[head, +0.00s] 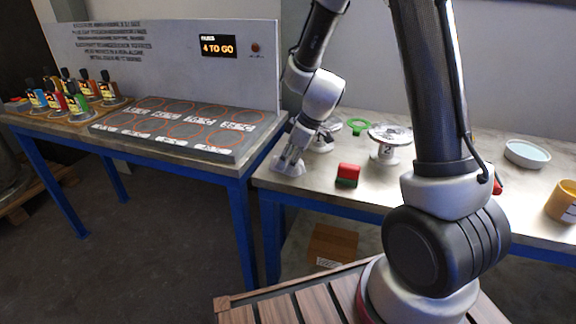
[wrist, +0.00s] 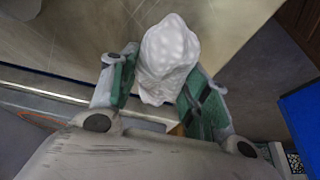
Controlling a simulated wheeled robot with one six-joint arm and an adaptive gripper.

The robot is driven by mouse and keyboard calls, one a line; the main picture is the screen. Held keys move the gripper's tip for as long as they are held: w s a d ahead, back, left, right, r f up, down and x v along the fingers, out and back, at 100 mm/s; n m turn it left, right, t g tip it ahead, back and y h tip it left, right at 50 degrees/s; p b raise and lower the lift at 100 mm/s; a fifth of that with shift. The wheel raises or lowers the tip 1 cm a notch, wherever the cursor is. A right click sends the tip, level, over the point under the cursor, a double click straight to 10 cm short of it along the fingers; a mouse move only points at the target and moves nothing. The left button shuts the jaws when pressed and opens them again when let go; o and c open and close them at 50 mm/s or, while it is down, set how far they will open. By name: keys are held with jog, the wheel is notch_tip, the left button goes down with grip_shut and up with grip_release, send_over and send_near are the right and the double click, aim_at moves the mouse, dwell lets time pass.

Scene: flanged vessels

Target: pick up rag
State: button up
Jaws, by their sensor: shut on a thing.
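The rag (wrist: 168,52) is a white, bunched, lumpy cloth in the wrist view. My gripper (wrist: 163,78) is shut on it, with a green-padded finger on either side and the rag bulging out past the fingertips. In the head view my gripper (head: 290,157) is low at the left end of the right-hand bench (head: 455,152). A pale shape, the rag (head: 289,168), shows at its fingertips there. I cannot tell whether the rag touches the bench top.
A red and green block (head: 347,174), a green ring (head: 357,126) and a flanged vessel (head: 390,142) stand right of my gripper. A dish (head: 527,153) and yellow mug (head: 563,201) are farther right. The left bench holds a circle-marked board (head: 178,128) and several bottles (head: 76,100).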

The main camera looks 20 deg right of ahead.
notch_tip(320, 180, up, 10)
dwell(0.5)
